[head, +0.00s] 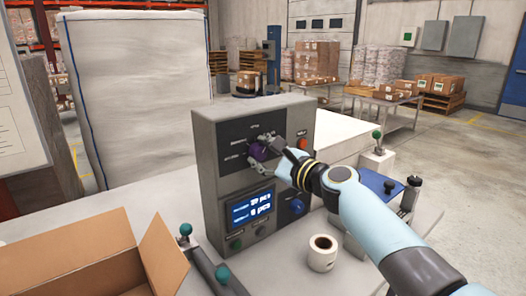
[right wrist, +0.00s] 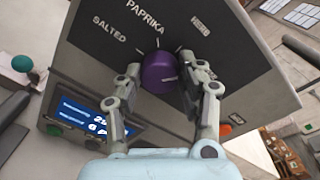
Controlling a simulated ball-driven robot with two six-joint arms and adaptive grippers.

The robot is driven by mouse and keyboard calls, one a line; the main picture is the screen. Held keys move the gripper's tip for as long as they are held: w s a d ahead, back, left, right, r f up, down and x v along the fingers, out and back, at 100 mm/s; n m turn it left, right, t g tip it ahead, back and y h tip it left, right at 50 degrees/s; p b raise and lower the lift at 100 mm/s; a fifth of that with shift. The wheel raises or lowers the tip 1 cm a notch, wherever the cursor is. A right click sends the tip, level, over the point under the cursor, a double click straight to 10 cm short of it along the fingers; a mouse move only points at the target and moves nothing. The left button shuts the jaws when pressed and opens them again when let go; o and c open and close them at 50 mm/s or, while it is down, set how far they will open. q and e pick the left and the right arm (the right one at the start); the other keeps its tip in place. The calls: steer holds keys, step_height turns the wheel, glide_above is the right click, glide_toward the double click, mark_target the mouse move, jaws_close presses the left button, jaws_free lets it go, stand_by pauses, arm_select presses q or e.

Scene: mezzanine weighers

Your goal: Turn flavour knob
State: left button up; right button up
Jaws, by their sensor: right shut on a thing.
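The flavour knob is a purple round knob (head: 258,152) on the dark upper panel of a grey control box (head: 208,185). In the right wrist view the purple knob (right wrist: 158,74) sits below the labels SALTED, PAPRIKA and HERB, with a pale mark on its right side. My right gripper (head: 262,155) is at the panel, its two fingers on either side of the knob. In the right wrist view my right gripper (right wrist: 162,85) is shut on the knob, fingertips at its sides. My left gripper is not in view.
The box carries a lit blue display (head: 251,207), a blue knob (head: 297,207) and a red button (head: 302,143). An open cardboard box (head: 95,262) stands at the front left.

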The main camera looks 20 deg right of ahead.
steer(key=shift+f+m, duration=0.1)
steer(key=shift+m, duration=0.5)
steer(key=o, duration=1.2)
steer(key=shift+c, duration=0.2)
steer(key=shift+s+d, duration=0.1)
steer(key=v, duration=1.1)
steer(key=shift+s, duration=0.4)
steer(key=shift+d, duration=0.15)
